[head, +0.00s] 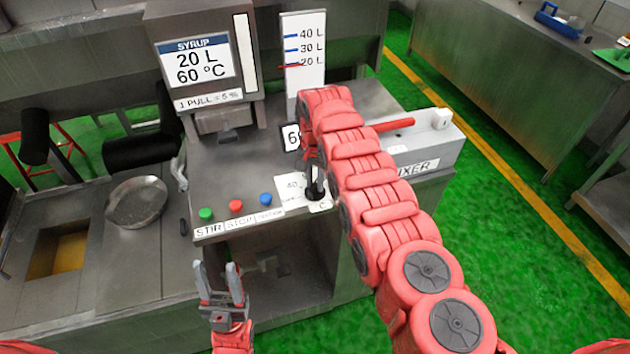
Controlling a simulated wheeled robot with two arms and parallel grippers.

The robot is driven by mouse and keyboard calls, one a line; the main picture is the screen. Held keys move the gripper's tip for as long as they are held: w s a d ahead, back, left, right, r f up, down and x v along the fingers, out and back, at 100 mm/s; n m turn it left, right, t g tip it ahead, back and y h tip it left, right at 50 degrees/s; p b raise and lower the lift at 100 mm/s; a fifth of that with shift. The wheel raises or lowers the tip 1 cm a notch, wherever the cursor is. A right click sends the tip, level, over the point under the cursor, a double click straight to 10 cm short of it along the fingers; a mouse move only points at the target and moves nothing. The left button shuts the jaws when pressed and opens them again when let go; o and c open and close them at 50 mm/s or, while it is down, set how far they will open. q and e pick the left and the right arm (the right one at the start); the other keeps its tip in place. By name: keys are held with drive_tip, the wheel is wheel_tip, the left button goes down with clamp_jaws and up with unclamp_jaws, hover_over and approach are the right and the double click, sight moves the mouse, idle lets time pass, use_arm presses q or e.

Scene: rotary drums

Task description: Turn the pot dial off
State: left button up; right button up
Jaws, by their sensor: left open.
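The pot dial (315,191) appears to be the small dark knob on the counter's front right, beside plates marked 60 and 40. It is partly hidden by my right arm, so its setting cannot be read. My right arm reaches over the counter and bends down above the dial. My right gripper (311,158) is mostly hidden behind the arm, near or at the dial; contact cannot be told. My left gripper (215,268) is open and empty, in front of the counter and below the buttons.
Green (205,214), red (236,206) and blue (266,199) buttons line the counter's front edge. A syrup machine (200,75) reads 20 L, 60 °C. A mixer box (425,143) stands right of my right arm. A round metal pan (136,202) lies left.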

clamp_jaws()
